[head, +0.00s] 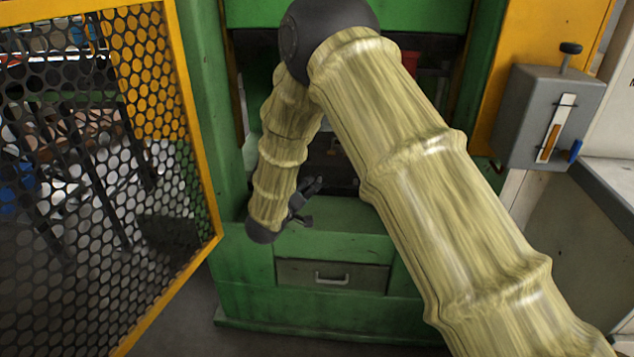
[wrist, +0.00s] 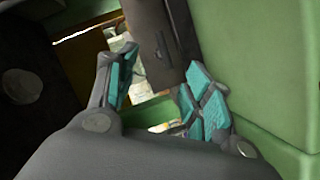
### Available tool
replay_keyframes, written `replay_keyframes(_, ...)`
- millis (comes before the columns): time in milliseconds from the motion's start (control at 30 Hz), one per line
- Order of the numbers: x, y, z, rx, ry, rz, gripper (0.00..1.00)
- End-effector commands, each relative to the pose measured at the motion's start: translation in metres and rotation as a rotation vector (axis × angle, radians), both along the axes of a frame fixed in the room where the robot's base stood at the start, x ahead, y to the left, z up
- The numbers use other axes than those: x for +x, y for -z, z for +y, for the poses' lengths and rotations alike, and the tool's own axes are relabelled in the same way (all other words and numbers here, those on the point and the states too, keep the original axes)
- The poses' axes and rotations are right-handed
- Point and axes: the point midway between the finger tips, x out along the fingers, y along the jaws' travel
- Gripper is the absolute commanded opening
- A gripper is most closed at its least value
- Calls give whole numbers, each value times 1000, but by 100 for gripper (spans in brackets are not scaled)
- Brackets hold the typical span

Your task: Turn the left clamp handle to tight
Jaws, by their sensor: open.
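My gripper (head: 310,202) is open in front of the green machine's (head: 336,240) opening, above the drawer. In the wrist view, its teal-padded fingers (wrist: 163,78) are spread apart. A dark bar (wrist: 166,42) reaches down from the top of the wrist view toward the gap between the fingers, close to the right finger. I cannot tell if it is the left clamp handle, or whether it touches a finger. No clamp handle can be clearly made out in the head view, where my arm covers much of the machine's opening.
A yellow-framed mesh guard (head: 190,130) stands at the left. A drawer (head: 332,275) is in the machine's lower front. A grey box (head: 520,120) with a knob and slot is on the right, above a grey bench (head: 608,185). A green wall (wrist: 285,70) lies close at right in the wrist view.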

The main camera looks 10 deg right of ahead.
Motion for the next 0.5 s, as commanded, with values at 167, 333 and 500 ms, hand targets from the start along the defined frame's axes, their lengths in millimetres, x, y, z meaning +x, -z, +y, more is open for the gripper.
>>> replay_keyframes(167, 24, 9, -18, 1, 2, 1, 51)
replay_keyframes(333, 45, 14, -32, 2, 1, -1, 51)
replay_keyframes(500, 60, 18, -43, 1, 2, 1, 51)
